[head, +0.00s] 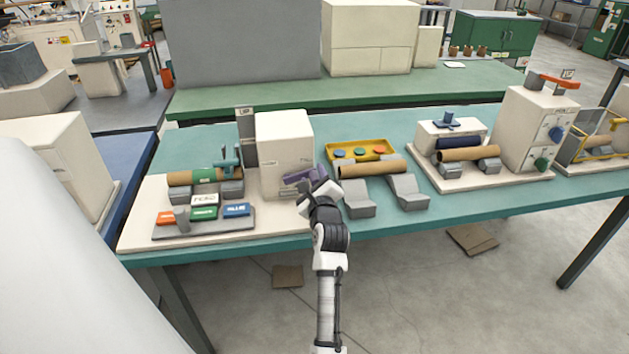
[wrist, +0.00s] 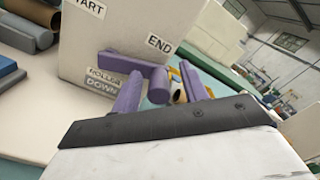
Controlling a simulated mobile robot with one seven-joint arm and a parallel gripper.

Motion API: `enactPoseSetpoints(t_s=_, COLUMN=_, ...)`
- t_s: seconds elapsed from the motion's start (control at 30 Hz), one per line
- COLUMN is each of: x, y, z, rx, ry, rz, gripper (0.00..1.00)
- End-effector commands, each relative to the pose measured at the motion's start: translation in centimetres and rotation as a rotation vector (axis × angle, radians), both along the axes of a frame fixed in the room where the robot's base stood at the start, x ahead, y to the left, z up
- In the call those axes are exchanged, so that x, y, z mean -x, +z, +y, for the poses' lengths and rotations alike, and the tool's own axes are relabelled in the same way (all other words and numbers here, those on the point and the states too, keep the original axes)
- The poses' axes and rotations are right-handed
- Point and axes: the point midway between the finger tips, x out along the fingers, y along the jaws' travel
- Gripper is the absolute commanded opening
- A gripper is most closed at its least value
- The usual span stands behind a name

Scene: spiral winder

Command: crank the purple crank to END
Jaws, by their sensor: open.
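The purple crank (head: 292,180) is on the front of a white winder box (head: 284,140). In the wrist view the crank arm (wrist: 130,66) runs across the box face below the START label (wrist: 88,6) and the END label (wrist: 159,44). Its handle (wrist: 158,86) sticks out towards me at the arm's right end, below END. My gripper (head: 311,186) is at the crank; in the wrist view its two purple fingers stand apart on either side of the handle (wrist: 160,90). I cannot tell whether either finger touches it. A ROLLER DOWN plate (wrist: 104,80) is partly hidden.
A cardboard tube (head: 372,168) on grey supports lies just right of the crank, with a yellow button tray (head: 342,146) behind. Left are another tube (head: 180,178) and a panel of coloured labelled blocks (head: 204,213). A second machine (head: 535,125) stands further right.

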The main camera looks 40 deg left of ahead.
Motion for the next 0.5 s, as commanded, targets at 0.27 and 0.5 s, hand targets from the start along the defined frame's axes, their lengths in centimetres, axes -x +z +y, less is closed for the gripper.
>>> enactPoseSetpoints(t_s=0.27, x=1.8, y=-0.3, z=-2.1, rx=0.001, ry=0.0, rz=-0.002, gripper=0.44)
enactPoseSetpoints(t_s=0.5, x=5.2, y=-0.4, z=-6.1, rx=0.001, ry=0.0, rz=-0.001, gripper=0.44)
